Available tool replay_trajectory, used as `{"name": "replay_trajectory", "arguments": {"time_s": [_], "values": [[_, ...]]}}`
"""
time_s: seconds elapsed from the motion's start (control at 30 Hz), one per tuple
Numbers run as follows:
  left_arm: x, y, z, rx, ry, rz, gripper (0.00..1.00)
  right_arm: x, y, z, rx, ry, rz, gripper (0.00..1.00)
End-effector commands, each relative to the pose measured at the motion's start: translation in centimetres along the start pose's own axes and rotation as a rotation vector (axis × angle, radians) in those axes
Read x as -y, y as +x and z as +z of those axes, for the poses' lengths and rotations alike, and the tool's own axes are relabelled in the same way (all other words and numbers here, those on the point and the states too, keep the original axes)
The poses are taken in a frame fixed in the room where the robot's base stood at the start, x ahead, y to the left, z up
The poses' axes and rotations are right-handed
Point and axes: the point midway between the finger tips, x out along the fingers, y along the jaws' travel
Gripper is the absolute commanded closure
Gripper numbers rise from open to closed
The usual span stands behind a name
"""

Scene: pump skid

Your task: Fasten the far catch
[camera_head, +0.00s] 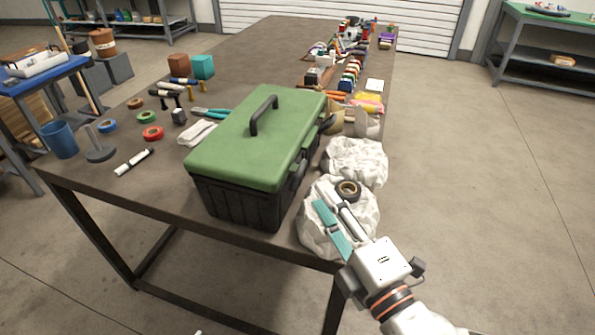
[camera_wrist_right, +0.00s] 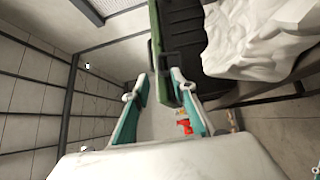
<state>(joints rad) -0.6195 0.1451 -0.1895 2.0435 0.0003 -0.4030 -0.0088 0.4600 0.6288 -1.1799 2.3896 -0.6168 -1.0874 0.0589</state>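The toolbox has a green lid (camera_head: 255,125) with a dark handle and a black body (camera_head: 235,203); the lid is down. Its catch side faces right. A dark near catch (camera_head: 297,176) and the far catch (camera_head: 327,123) show there, too small to tell if fastened. My right gripper (camera_head: 331,204) is right of the box's near end, over the white crumpled cloth. In the right wrist view its two teal fingers (camera_wrist_right: 160,88) are apart. The green lid edge (camera_wrist_right: 155,35) and a dark loop-like part show beyond them.
White crumpled bundles (camera_head: 357,160) and a dark tape roll (camera_head: 347,190) lie close along the box's right side. Several tools and tape rolls (camera_head: 152,133) lie left of it. More items line the table's right edge behind it. Right of the table is open floor.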

Motion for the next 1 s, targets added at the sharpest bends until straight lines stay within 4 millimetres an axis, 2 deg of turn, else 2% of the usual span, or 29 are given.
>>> {"name": "replay_trajectory", "arguments": {"time_s": [0.53,0.7,0.93,0.97,1.0], "values": [[-0.5,0.0,-0.4,-0.006,-0.009,0.006,0.60,-0.1,6.8,0.0,0.001,-0.003,0.003,0.74],[-0.4,-0.1,-0.3,-0.004,-0.008,0.005,0.60,0.0,7.6,0.1,0.001,-0.001,0.000,0.74],[-0.3,-0.1,-0.1,-0.001,-0.007,0.003,0.60,0.0,7.6,0.1,0.001,-0.001,0.000,0.74],[-0.3,-0.1,-0.1,-0.001,-0.007,0.003,0.60,0.0,7.6,0.1,0.001,-0.001,0.000,0.77],[-0.3,-0.1,-0.1,-0.001,-0.007,0.003,0.60,0.0,7.6,0.1,0.001,-0.001,0.000,0.87]]}}
